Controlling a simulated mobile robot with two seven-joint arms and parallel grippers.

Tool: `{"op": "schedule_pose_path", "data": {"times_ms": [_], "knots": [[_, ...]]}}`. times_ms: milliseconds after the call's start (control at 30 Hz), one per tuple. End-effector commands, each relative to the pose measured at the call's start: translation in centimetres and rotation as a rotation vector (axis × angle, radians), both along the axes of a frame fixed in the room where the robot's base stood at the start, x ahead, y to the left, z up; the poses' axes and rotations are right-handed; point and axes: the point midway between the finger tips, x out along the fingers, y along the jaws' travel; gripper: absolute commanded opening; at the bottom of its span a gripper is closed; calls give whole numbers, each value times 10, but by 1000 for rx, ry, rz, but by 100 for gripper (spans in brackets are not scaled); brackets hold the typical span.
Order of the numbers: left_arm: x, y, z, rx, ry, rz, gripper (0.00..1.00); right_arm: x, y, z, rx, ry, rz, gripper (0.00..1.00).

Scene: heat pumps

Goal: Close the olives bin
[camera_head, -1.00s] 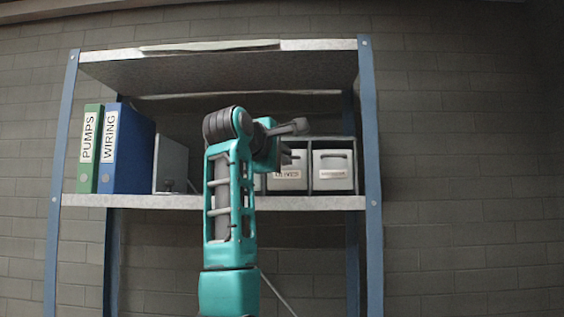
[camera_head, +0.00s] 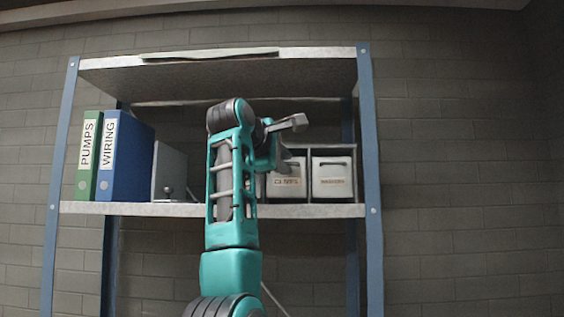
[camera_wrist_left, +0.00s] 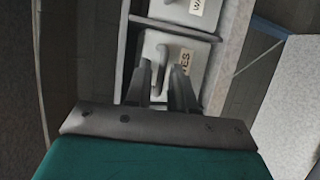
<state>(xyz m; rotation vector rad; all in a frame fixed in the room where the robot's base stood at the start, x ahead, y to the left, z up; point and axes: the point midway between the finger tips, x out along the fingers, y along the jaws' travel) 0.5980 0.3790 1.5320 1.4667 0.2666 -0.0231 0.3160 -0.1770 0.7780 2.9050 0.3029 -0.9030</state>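The olives bin (camera_head: 286,188) is a pale bin with a dark frame and a hard-to-read label, on the shelf in the head view. In the left wrist view the olives bin (camera_wrist_left: 202,52) shows its front, a grey handle and a label ending in "ES". My left gripper (camera_head: 285,152) is in front of the bin's upper part in the head view. In the left wrist view the left gripper (camera_wrist_left: 161,68) has its two dark fingers apart, with the handle just beyond them. I cannot tell whether they touch it or how far out the bin is. My right gripper is not in view.
Another pale bin (camera_head: 332,180) stands right of the olives bin. A green binder (camera_head: 86,165), a blue binder (camera_head: 130,165) and a grey box (camera_head: 170,172) stand on the left of the shelf (camera_head: 140,209). An upper shelf board (camera_head: 220,70) lies above my arm.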

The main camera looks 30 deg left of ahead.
Motion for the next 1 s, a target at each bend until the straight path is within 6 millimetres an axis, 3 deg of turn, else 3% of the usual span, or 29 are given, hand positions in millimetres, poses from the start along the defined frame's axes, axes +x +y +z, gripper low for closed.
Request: {"op": "schedule_pose_path", "data": {"times_ms": [100, 333, 467, 800, 1000], "knots": [[0, 0, 0, 0, 1, 0, 34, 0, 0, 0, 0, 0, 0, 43], [-1, 0, -1, 0, 1, 0, 34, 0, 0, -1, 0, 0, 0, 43], [-11, -2, 1, 0, -2, 0, 34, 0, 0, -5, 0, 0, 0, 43], [-81, -12, 14, 0, -5, 0, 34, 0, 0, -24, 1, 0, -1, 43], [-113, -17, 22, -1, -2, -1, 34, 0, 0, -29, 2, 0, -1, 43]]}}
